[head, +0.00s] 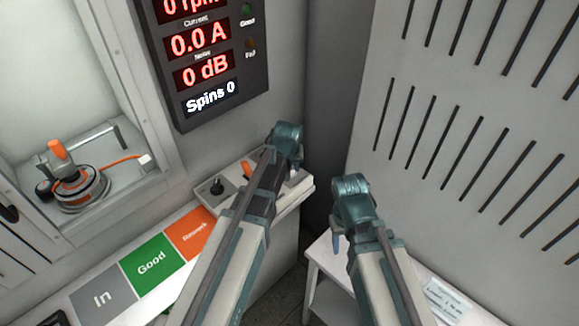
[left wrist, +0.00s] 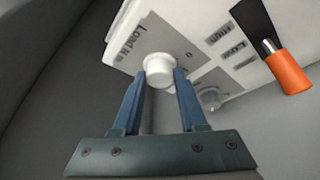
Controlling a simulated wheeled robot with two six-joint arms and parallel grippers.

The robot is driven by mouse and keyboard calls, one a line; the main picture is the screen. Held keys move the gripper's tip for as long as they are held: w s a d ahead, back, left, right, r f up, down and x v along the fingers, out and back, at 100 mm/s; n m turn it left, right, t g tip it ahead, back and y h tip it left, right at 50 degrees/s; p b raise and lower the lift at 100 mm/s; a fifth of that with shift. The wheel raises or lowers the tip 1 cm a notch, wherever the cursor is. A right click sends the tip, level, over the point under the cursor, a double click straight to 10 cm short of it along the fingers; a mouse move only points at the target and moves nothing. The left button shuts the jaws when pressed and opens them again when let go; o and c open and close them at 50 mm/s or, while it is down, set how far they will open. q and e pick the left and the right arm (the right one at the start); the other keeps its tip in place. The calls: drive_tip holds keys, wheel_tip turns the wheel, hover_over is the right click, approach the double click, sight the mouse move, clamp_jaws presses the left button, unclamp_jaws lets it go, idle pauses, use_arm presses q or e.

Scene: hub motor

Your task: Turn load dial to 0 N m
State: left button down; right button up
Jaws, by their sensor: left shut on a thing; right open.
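The load dial is a white round knob (left wrist: 159,70) on the white control panel (left wrist: 118,50), beside a label that begins "Load". In the left wrist view, the blue fingers of my left gripper (left wrist: 160,82) are closed on either side of it. No pointer or setting on the dial is readable. In the head view, my left gripper (head: 284,150) reaches over the right part of the panel (head: 206,196) and hides the dial. My right gripper (head: 340,232) is open and empty, to the right of the panel.
An orange-handled lever (left wrist: 288,70) and a grey knob (left wrist: 211,98) share the panel. The display (head: 205,45) reads 0.0 A, 0 dB and Spins 0. A motor in an orange-handled fixture (head: 80,190) sits in the left bay. A white side table (head: 318,262) stands below my right gripper.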

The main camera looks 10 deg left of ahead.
use_arm(q)
drive_tip(key=shift+n, duration=0.6)
drive_tip(key=shift+y, duration=0.3)
drive_tip(key=shift+c, duration=2.2)
unclamp_jaws()
drive_tip(key=shift+r, duration=0.15)
use_arm(e)
drive_tip(key=shift+r, duration=0.1)
use_arm(q)
drive_tip(key=p+v, duration=1.2)
drive_tip(key=v, duration=0.1)
drive_tip(key=shift+r+p, duration=0.3)
drive_tip(key=shift+p, duration=0.05)
use_arm(e)
wheel_tip(320, 180, up, 12)
drive_tip(key=shift+r, duration=0.25)
use_arm(q)
drive_tip(key=shift+d, duration=0.1)
